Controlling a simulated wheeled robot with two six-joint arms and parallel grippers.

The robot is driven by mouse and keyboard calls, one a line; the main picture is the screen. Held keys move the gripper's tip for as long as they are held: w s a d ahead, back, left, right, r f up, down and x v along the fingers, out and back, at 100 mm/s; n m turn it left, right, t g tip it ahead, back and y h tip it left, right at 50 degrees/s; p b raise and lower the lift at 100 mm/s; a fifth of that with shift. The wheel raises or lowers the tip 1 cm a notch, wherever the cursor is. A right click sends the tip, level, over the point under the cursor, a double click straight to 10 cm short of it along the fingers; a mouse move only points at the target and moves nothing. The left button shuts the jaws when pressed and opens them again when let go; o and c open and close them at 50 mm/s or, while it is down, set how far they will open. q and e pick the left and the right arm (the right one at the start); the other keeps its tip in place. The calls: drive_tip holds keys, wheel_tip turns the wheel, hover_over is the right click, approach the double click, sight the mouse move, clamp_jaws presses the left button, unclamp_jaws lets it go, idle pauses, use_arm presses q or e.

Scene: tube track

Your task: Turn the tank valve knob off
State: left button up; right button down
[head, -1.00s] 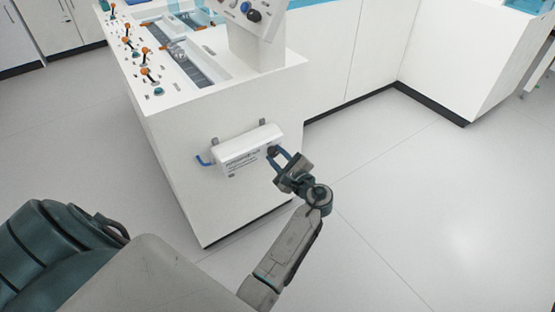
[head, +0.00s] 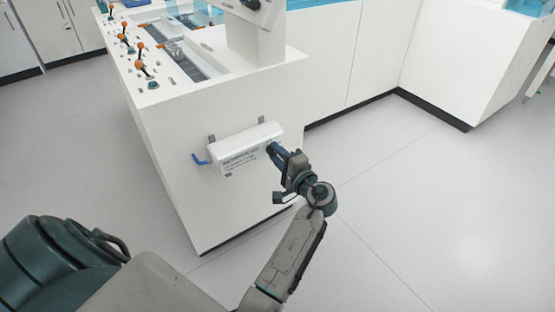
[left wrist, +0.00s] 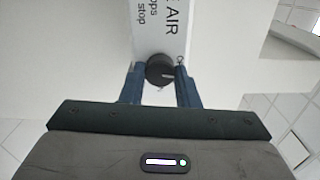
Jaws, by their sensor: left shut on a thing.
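The valve knob (left wrist: 160,70) is a small dark round knob at the end of a white box (head: 243,145) with black lettering. The box is fixed to the side of a white cabinet. My left gripper (head: 274,149) reaches the box's right end, where the fingers and wrist mostly hide the knob. In the left wrist view, its two blue fingers (left wrist: 158,78) stand on either side of the knob and are shut on it. My right gripper is not in view.
Grey tiled floor (head: 420,200) lies clear to the right.

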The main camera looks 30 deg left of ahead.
use_arm(q)
drive_tip(key=shift+n+b, duration=0.35)
drive_tip(key=shift+n, duration=0.25)
drive_tip(key=o, duration=1)
drive_tip(key=shift+c, duration=0.2)
